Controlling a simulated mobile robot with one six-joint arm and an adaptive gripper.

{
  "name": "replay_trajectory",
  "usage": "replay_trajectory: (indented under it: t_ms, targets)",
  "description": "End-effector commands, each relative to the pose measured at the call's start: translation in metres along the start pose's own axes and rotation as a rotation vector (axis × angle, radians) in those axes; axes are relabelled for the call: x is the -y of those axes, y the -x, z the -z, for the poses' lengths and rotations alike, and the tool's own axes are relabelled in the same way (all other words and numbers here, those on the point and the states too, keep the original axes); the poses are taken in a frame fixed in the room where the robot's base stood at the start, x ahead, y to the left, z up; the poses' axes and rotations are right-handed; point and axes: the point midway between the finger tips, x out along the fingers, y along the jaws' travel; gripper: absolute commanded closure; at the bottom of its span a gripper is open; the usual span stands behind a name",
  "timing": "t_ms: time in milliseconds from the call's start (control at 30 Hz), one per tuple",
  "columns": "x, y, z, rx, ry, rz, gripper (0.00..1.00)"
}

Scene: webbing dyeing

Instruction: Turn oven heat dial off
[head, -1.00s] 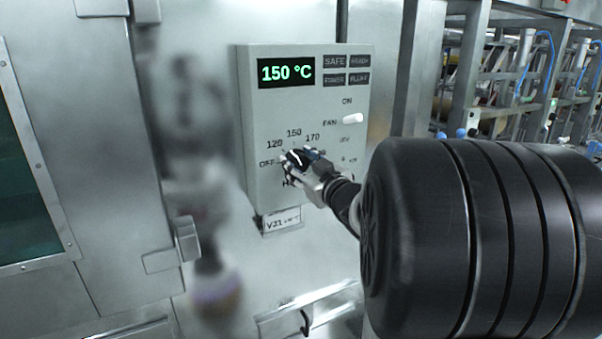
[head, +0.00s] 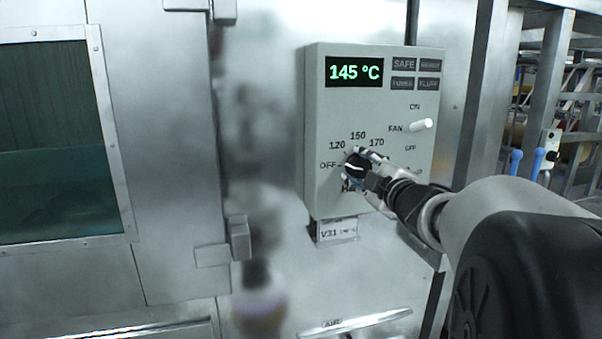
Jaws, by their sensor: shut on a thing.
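The black heat dial (head: 355,164) is low on the grey control box, below a scale marked OFF, 120, 150 and 170. Its white pointer line lies nearly level and appears to point left toward the OFF mark. My gripper (head: 366,172) comes in from the right and is shut on the dial. Its fingers cover part of the dial and the HEAT label beneath. The green display (head: 354,72) reads 145 °C.
A white fan switch lever (head: 421,125) sticks out above right of my gripper. Dark indicator tiles (head: 403,64) are at the top right of the box. A steel oven door with a window (head: 60,140) is at left. Metal racks (head: 560,90) stand at right.

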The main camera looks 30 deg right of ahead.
Motion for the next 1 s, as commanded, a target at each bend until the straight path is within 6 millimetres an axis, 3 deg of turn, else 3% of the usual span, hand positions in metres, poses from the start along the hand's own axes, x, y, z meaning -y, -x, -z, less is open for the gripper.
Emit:
replay_trajectory:
  t_ms: [400, 967, 1000]
  targets:
    - [0.001, -0.0001, 0.0, 0.0, 0.197, 0.001, 0.82]
    - [0.001, -0.0001, 0.0, 0.0, 0.227, 0.001, 0.82]
    - [0.001, -0.0001, 0.0, 0.0, 0.227, 0.001, 0.57]
